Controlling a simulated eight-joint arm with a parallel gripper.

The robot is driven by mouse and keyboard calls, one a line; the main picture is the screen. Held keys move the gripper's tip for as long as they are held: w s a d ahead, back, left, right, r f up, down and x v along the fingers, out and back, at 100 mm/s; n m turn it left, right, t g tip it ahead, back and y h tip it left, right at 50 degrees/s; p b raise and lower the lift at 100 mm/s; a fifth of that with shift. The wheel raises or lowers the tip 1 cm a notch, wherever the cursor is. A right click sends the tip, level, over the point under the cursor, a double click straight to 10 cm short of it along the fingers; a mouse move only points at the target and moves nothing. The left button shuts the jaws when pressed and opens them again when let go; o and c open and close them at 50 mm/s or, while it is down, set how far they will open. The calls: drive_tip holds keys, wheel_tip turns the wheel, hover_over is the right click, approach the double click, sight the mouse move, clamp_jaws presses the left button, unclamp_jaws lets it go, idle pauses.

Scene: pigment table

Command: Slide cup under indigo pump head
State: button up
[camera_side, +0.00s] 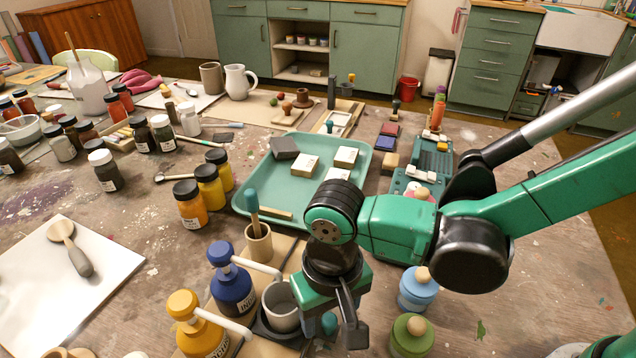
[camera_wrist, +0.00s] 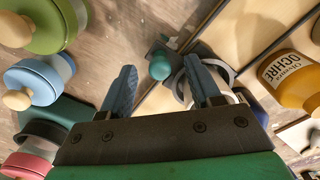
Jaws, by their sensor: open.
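A pale grey cup (camera_side: 281,308) sits in a dark holder with a teal knob (camera_side: 329,323). The dark blue indigo pump bottle (camera_side: 232,292) stands left of the cup, and its pale spout reaches over to the cup's far rim. The yellow ochre pump bottle (camera_side: 196,334) stands nearer the camera; its label shows in the wrist view (camera_wrist: 289,78). My gripper (camera_side: 340,325) is low at the right of the cup, open. In the wrist view the teal knob (camera_wrist: 160,66) appears between the fingertips; I cannot tell whether they touch it. The cup's rim is partly behind the right finger.
Lidded blue (camera_side: 417,290) and green (camera_side: 411,336) jars stand right of my gripper. A wooden pot (camera_side: 259,243) with a teal-handled tool stands behind the cup. A teal tray (camera_side: 284,190) with blocks lies further back. Bare table shows at the right.

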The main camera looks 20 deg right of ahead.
drive_tip(key=shift+r, duration=2.8)
drive_tip(key=w+d+r+t, duration=0.1)
drive_tip(key=d+r+t, duration=0.1)
drive_tip(key=d, duration=0.9)
drive_tip(key=w+d+r+t, duration=0.2)
drive_tip(key=d+t, duration=0.3)
drive_tip(key=d, duration=0.6)
drive_tip(key=shift+r, duration=0.2)
